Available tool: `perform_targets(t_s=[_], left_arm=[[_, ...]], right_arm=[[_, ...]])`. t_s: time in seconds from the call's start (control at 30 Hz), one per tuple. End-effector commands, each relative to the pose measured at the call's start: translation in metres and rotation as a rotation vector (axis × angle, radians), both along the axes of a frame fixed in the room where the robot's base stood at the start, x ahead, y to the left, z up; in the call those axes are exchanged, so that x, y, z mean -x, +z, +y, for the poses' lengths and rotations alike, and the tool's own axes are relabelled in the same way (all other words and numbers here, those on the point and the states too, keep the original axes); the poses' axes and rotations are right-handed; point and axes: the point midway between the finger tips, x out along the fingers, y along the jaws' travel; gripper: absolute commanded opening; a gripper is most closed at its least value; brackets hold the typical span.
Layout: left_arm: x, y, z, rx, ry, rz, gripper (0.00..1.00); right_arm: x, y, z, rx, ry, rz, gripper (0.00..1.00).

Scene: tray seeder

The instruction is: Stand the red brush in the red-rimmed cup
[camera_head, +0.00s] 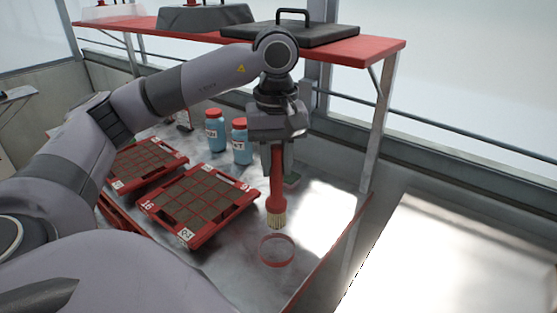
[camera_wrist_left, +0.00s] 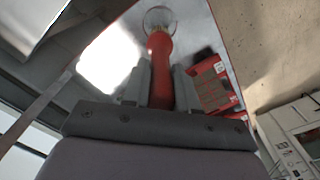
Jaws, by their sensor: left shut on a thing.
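My left gripper (camera_head: 276,158) is shut on the red brush (camera_head: 274,190) by its handle and holds it upright, pale bristles down. The red-rimmed cup (camera_head: 277,239) is clear-walled and stands on the metal table just below the bristles. The bristle tips look close above the rim; I cannot tell whether they cross it. In the left wrist view the brush (camera_wrist_left: 160,62) lies between the two fingers, and the cup (camera_wrist_left: 159,10) shows beyond its far end. My right gripper is not in view.
Two red seed trays (camera_head: 246,206) with dark cells lie left of the cup. Two blue bottles with red caps (camera_head: 240,145) stand behind. A red shelf (camera_head: 372,52) carrying a black lidded thing (camera_head: 300,35) spans the back. The table's edge is right of the cup.

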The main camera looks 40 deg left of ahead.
Motion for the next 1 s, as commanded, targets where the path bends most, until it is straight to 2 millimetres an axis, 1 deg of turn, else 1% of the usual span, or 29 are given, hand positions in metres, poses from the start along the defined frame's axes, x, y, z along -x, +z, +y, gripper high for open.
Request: perform_targets(t_s=[0.17,0.37,1.0], left_arm=[[0.0,-0.003,0.0,0.0,-0.002,0.0,0.0],[0.0,-0.013,0.0,0.0,-0.001,0.0,0.0],[0.001,-0.064,0.0,0.0,-0.001,0.0,0.0]], right_arm=[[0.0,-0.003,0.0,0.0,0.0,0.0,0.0],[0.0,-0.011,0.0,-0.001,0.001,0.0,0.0],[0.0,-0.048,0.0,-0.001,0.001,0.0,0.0]])
